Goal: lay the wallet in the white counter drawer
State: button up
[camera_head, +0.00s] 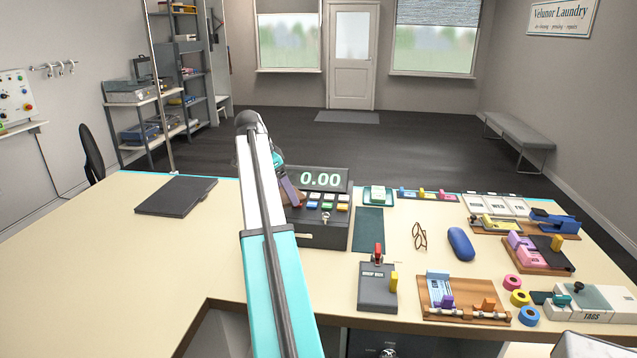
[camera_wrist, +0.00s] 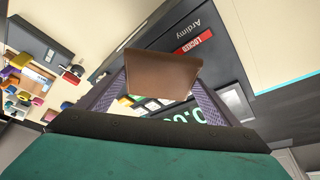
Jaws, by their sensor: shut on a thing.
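A brown wallet (camera_wrist: 160,74) is pinched between the two purple-grey fingers of my gripper (camera_wrist: 160,86) in the wrist view. The wallet is held up over the dark cash register, with its broad face toward the wrist camera. In the head view my gripper (camera_head: 290,191) is partly hidden behind my arm, beside the left end of the register. The wallet cannot be made out clearly there. I cannot make out the white counter drawer with certainty in either view.
The cash register (camera_head: 322,232) reads 0.00; a red LOCKED label (camera_wrist: 194,46) shows on it. A black folder (camera_head: 176,195) lies left. Glasses (camera_head: 419,236), a blue case (camera_head: 461,243) and a drop box (camera_head: 377,290) stand right. The counter's left part is mostly clear.

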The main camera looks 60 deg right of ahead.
jog(key=w+a+f+n+t, duration=0.15)
jog(key=w+a+n, duration=0.3)
jog(key=a, duration=0.55)
jog(key=w+a+f+n+t, duration=0.15)
jog(key=w+a+n, duration=0.35)
jog(key=a, duration=0.5)
jog(key=w+a+f+n+t, duration=0.1)
jog(key=w+a+n+t, duration=0.15)
jog(key=w+a, duration=0.65)
jog(key=a+f+n+y, duration=0.1)
jog(key=a+n, duration=0.4)
jog(key=a, duration=1.1)
jog(key=s+a+n+t+y, duration=0.1)
jog(key=a+n+y, duration=0.2)
jog(key=a, duration=1.3)
jog(key=n, duration=0.3)
jog(key=shift+s+a+f, duration=0.25)
jog(key=shift+a+f, duration=0.05)
jog(key=shift+f, duration=0.1)
